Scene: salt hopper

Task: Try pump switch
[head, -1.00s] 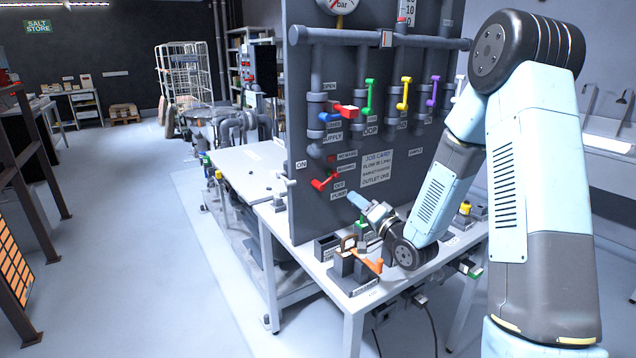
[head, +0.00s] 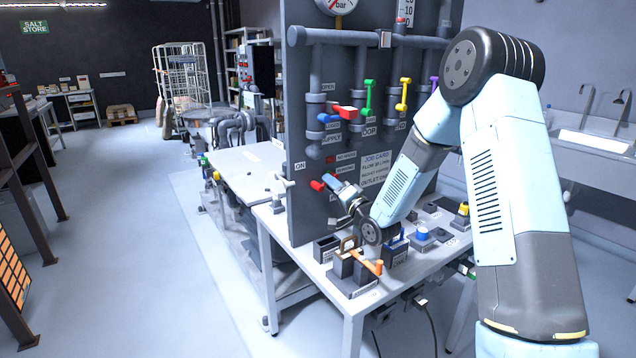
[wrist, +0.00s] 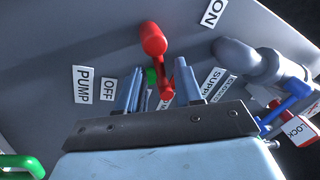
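The pump switch is a red lever on the grey upright panel, between an ON label and the OFF and PUMP labels. In the head view its red knob (head: 316,185) sticks out just left of my gripper (head: 329,180), which hides the rest of it. In the wrist view the red lever (wrist: 153,40) stands above and between the two fingers of my gripper (wrist: 158,70). The fingers are apart, with the lever's lower part between them. I cannot tell whether either finger touches it. The OFF label (wrist: 107,90) and PUMP label (wrist: 82,86) lie to the left.
A grey pipe end (wrist: 245,60) and a blue valve handle with a red lock tag (wrist: 300,130) are close on the right in the wrist view. Below the gripper, the bench (head: 340,305) carries small boxes and an orange handle (head: 372,266). Open floor lies left.

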